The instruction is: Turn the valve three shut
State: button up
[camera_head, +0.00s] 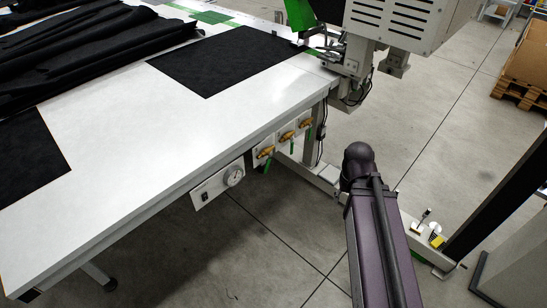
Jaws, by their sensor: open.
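Three brass valves with green handles sit in a row on light plates under the table's front edge. The nearest valve (265,152) is on the left, the middle valve (287,136) is beside it, and the farthest valve (304,123) is on the right near the table leg. The green handles of the near and middle valves point mostly downward; the far one is too small to read. I cannot tell from any label which is valve three. My gripper is not in view.
A white panel with a round gauge (233,177) is left of the valves. The white table (110,140) carries black cloth. The welder head (405,25) overhangs the right end. A foot beam (420,240) and dark post (505,200) stand right. Floor below the valves is open.

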aim_at(267, 166)
jog(key=u, duration=0.25)
jog(key=i, duration=0.85)
jog(key=u, duration=0.45)
